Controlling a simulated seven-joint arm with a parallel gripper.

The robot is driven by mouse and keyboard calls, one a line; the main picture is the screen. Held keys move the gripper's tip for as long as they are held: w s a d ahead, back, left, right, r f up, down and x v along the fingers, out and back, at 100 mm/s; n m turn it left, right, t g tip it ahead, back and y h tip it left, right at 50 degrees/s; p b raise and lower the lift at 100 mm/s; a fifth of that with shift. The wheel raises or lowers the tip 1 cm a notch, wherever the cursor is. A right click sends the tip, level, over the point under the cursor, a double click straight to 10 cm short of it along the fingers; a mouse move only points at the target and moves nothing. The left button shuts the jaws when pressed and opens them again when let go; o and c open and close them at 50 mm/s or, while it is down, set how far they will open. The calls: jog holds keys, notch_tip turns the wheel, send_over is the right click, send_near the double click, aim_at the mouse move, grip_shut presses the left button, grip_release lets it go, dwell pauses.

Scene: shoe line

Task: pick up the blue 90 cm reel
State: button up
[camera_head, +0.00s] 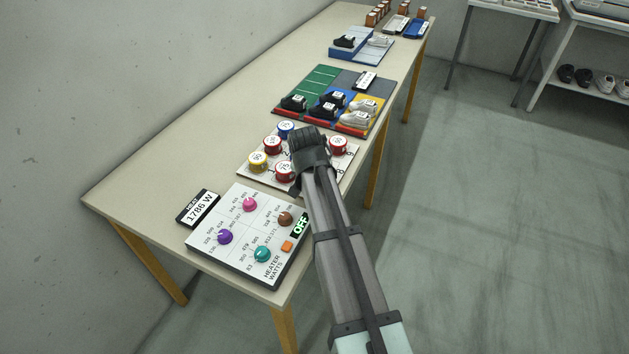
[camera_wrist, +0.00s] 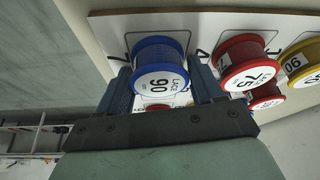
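The blue reel (camera_wrist: 158,78) carries a white label reading LACE 90 in the wrist view. It stands at the end of a row on the white reel board (camera_wrist: 193,20). In the head view the blue reel (camera_head: 286,130) shows just left of my gripper (camera_head: 306,137). My gripper (camera_wrist: 160,85) is open, one finger on each side of the blue reel in the wrist view, with nothing seen held. How far the fingertips reach along the reel is hard to tell. My gripper hides part of the board in the head view.
A red 75 reel (camera_wrist: 248,62) and a yellow 90 reel (camera_wrist: 301,62) stand in the same row. Another red reel (camera_head: 338,146) stands right of my gripper. A shoe tray (camera_head: 303,82) lies beyond the board, and a heater panel (camera_head: 236,252) lies in front.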

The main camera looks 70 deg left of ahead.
jog(key=c, duration=0.6)
jog(key=shift+r, duration=0.1)
